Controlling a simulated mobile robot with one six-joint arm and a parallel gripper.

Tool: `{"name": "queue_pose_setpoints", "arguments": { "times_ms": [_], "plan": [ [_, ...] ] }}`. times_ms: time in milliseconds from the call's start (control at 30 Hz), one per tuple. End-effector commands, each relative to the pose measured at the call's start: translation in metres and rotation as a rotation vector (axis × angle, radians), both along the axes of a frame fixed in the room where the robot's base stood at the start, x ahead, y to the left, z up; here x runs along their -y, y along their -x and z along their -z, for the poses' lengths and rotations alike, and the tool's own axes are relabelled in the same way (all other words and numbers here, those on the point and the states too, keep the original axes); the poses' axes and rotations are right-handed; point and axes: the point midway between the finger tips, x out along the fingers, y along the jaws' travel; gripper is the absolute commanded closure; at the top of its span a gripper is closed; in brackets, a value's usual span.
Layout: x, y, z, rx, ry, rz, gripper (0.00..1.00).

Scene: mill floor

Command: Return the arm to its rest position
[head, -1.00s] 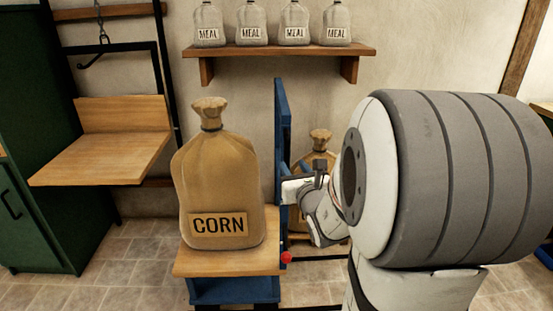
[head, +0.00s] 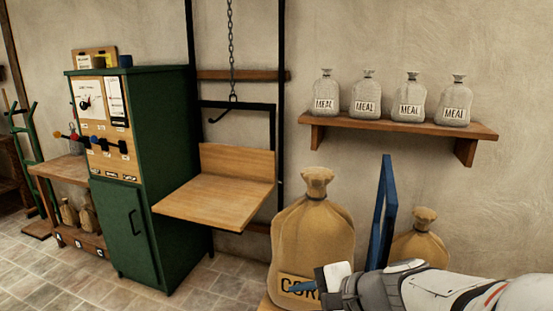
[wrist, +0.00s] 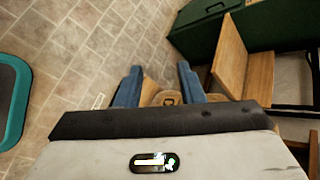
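My gripper (head: 300,288) is at the lower middle of the head view, at the end of my arm, which reaches in from the right. It overlaps the label of a tan corn sack (head: 316,235), which stands upright with its lower part cut off or covered. In the wrist view my gripper's two blue fingers (wrist: 160,86) are spread apart. Part of a tan sack (wrist: 168,98) shows between and beyond them. I see nothing held, and I cannot tell whether the fingers touch the sack.
A blue upright (head: 383,215) and a second tan sack (head: 420,248) are beside the corn sack. A wooden shelf (head: 400,124) holds several meal sacks. A wooden platform (head: 217,205) hangs near a green cabinet (head: 165,180). Tiled floor (wrist: 70,50) is open at left.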

Motion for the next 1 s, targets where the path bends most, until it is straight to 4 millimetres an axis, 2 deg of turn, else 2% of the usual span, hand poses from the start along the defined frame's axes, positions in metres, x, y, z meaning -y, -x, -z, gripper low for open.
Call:
{"name": "queue_pose_setpoints", "arguments": {
  "times_ms": [33,200,333,500,700,1000],
  "plan": [
    [-0.001,0.013,-0.007,0.014,0.090,-0.085,0.65],
    [0.016,0.052,-0.005,0.059,0.413,-0.366,0.65],
    [0.042,0.071,-0.010,0.098,0.662,-0.563,0.65],
    [0.076,0.081,-0.024,0.139,0.927,-0.758,0.65],
    [0.096,0.083,-0.033,0.160,1.077,-0.861,0.65],
    [0.099,0.083,-0.033,0.160,1.091,-0.871,0.65]
  ]
}}
